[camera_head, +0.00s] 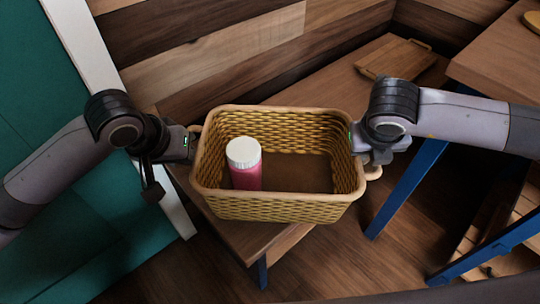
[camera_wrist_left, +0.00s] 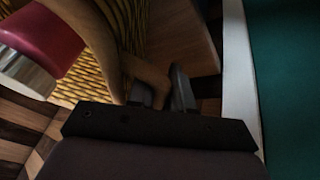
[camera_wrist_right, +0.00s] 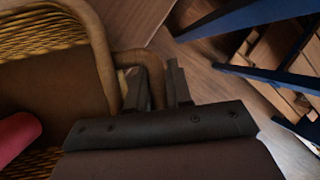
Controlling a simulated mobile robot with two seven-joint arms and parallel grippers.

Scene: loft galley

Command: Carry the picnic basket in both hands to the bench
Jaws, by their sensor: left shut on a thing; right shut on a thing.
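The yellow woven picnic basket (camera_head: 275,208) is in the middle of the head view, roughly level, with a pink bottle with a white lid (camera_head: 244,165) upright inside. My left gripper (camera_head: 193,138) is shut on its left handle (camera_wrist_left: 148,72). My right gripper (camera_head: 362,145) is shut on its right handle (camera_wrist_right: 135,57). The basket is over the near end of the wooden bench (camera_head: 325,82), hiding part of it. I cannot tell whether its underside touches the bench.
A wooden board (camera_head: 395,58) lies at the bench's far end. A table with blue legs (camera_head: 405,185) stands close on the right, near my right arm. A plank wall (camera_head: 220,55) runs behind the bench. A teal panel with white edging (camera_head: 172,205) is on the left.

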